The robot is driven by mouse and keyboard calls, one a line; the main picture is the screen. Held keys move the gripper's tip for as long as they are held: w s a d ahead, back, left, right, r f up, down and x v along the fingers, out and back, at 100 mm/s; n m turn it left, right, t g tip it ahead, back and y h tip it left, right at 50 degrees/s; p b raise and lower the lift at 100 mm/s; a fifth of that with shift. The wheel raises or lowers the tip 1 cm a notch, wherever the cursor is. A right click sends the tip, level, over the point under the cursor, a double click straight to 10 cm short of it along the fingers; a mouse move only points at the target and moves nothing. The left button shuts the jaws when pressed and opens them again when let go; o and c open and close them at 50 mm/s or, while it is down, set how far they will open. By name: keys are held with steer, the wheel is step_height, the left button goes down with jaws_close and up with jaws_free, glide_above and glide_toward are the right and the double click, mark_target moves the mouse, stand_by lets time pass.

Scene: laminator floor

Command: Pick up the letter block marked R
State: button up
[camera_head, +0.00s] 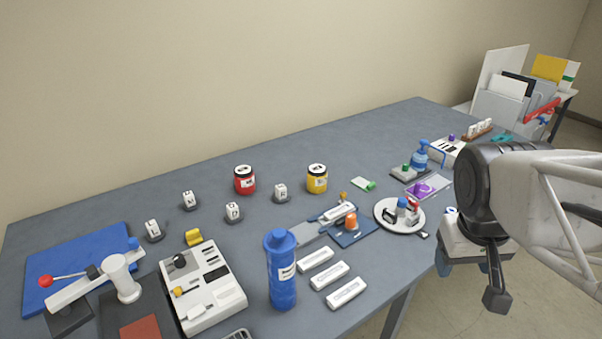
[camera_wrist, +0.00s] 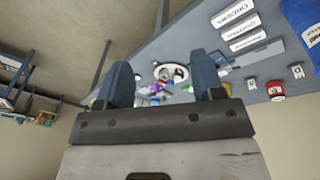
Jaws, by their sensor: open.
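Several small white letter blocks on dark round bases stand on the grey-blue table. The one between the red and yellow jars (camera_head: 280,192) looks most like R, but its letter is small and blurred. It also shows in the wrist view (camera_wrist: 251,83). Another block (camera_head: 233,211) looks like D; the letters on two more blocks, at the left (camera_head: 153,229) and behind (camera_head: 190,200), are hard to read. My gripper (camera_head: 471,281) is open and empty off the table's right front edge, far from the blocks. Its two fingers stand apart in the wrist view (camera_wrist: 163,72).
The red jar (camera_head: 245,180) and yellow jar (camera_head: 317,179) flank the R-like block. A tall blue bottle (camera_head: 282,275) stands nearer the front. A white plate (camera_head: 384,222) with small items, white labelled bars (camera_head: 330,275) and a lever press (camera_head: 122,280) occupy other parts of the table (camera_head: 130,205).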

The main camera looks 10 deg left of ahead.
steer(key=w+a+n+h, duration=0.2)
steer(key=w+a+n, duration=0.1)
steer(key=w, duration=0.4)
steer(key=w+a+n+h, duration=0.1)
steer(key=w+a+n, duration=0.15)
steer(key=w, duration=0.55)
steer(key=n+t+h, duration=0.3)
steer(key=n+h, duration=0.2)
steer(key=n, duration=0.8)
glide_above(285, 187)
steer(key=s+d, duration=0.8)
steer(key=d, duration=0.2)
step_height(285, 187, down, 13)
steer(key=w+a+f+n+t, duration=0.1)
steer(key=a+f+n, duration=0.1)
steer(key=a, duration=0.3)
steer(key=w+a+f+n+t, duration=0.1)
steer(key=w+a+f+n, duration=0.1)
steer(key=a+f, duration=0.2)
steer(key=w+a+f+n+t+h, duration=0.1)
steer(key=a+f+n+t, duration=0.1)
steer(key=a+f, duration=0.2)
steer(key=shift+w+a+f, duration=0.1)
steer(key=shift+w+a, duration=0.05)
steer(key=shift+a, duration=1.05)
steer(key=shift+x, duration=1.3)
steer(key=shift+x, duration=2.6)
